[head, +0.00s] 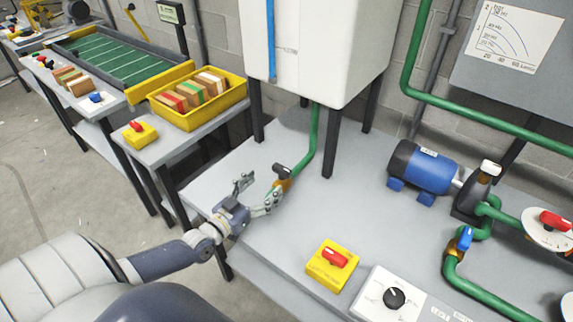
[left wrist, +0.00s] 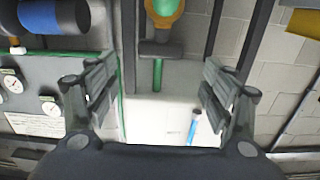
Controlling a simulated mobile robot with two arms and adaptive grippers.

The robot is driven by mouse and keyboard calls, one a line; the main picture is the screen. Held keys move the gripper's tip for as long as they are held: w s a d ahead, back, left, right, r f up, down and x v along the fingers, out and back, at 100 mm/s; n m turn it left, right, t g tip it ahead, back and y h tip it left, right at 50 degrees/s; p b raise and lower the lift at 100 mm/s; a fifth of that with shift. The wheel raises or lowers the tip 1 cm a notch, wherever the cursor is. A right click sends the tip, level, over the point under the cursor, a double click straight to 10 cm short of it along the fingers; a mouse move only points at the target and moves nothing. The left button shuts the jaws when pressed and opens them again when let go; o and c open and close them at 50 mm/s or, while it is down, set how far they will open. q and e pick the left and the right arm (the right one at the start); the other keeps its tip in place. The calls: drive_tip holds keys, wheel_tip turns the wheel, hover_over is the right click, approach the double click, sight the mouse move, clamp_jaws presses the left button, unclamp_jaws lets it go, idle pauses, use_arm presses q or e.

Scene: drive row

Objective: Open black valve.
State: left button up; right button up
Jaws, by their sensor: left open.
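The black valve handle (head: 282,170) sits on a brass valve body at the lower end of a green pipe (head: 312,140) under the white tank. In the left wrist view the black handle (left wrist: 160,49) shows as a bar across the top middle, beside the brass body (left wrist: 165,14). My left gripper (head: 259,190) is open and empty, just left of and in front of the valve. In the left wrist view its two fingers (left wrist: 158,82) stand wide apart, and the handle lies between and beyond them, apart from both. My right gripper is not in view.
The white tank (head: 325,45) stands on dark legs over the grey bench. A yellow box with a red knob (head: 332,262), a white dial panel (head: 392,297), and a blue motor (head: 423,167) are to the right. A yellow crate (head: 205,112) stands on the left table.

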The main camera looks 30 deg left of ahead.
sight(279, 171)
use_arm(q)
drive_tip(key=w, duration=0.3)
drive_tip(key=shift+w+d+r, duration=0.1)
drive_tip(key=shift+w+r, duration=0.1)
drive_tip(key=shift+w, duration=0.15)
drive_tip(key=w, duration=0.4)
drive_tip(key=shift+w+d+f, duration=0.1)
drive_tip(key=shift+w+d, duration=0.1)
drive_tip(key=shift+w, duration=0.6)
drive_tip(key=shift+c, duration=0.6)
drive_tip(key=c, duration=1)
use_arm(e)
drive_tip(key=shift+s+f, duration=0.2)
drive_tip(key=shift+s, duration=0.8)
